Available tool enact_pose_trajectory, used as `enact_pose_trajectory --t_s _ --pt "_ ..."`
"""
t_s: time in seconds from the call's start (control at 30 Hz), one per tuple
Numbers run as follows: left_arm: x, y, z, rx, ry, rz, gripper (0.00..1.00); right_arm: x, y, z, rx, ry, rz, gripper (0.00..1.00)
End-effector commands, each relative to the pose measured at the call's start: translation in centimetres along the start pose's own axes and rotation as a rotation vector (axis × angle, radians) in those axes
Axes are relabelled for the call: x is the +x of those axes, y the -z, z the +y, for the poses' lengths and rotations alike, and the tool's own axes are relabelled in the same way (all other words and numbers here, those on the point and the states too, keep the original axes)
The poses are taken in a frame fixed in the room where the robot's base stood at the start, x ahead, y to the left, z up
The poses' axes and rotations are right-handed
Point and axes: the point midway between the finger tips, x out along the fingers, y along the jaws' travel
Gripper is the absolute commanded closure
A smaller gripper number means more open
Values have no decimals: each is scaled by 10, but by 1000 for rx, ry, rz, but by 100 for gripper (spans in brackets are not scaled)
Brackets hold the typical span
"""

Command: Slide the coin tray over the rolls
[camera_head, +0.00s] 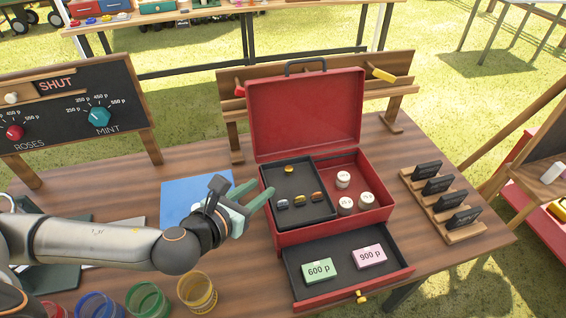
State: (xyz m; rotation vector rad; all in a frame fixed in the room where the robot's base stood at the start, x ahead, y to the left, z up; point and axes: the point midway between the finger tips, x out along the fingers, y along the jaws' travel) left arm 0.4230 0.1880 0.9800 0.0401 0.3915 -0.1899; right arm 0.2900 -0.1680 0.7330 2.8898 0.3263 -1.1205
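The red cash box (376,217) stands open on the wooden table with its lid up. Inside it, the dark coin tray (305,210) sits on the left side and holds several small coins. Three white rolls stand uncovered to the right of the tray: one at the back (343,179), one in front (346,205) and one at the right (366,200). My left gripper (270,196) is at the box's left side, fingers apart and pointing at the tray's left edge. I cannot tell whether a fingertip touches the box or tray. My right gripper is not in view.
Colored glass cups (197,292) stand at front left. A wooden rack (445,217) with black blocks is at right. A blue sheet (186,193) lies behind my gripper.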

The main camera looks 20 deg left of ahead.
Motion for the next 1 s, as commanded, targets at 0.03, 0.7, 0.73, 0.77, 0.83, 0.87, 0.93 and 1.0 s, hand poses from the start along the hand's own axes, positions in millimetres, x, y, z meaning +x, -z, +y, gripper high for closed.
enact_pose_trajectory --t_s 0.03,0.7,0.73,0.77,0.83,0.87,0.93,1.0 --pt "5 0 0 0 -1 -1 62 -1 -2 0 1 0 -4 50" --pt "110 0 0 -3 -2 1 62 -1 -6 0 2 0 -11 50" --pt "113 0 0 -3 -1 1 62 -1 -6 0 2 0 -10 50" --pt "114 0 0 -3 -1 1 62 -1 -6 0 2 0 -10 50" --pt "118 0 0 -3 -1 1 62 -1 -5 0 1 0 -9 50" --pt "119 0 0 -3 0 1 62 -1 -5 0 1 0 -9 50" --pt "120 0 0 -3 0 1 62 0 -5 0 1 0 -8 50" --pt "120 0 0 -3 0 1 62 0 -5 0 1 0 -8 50"
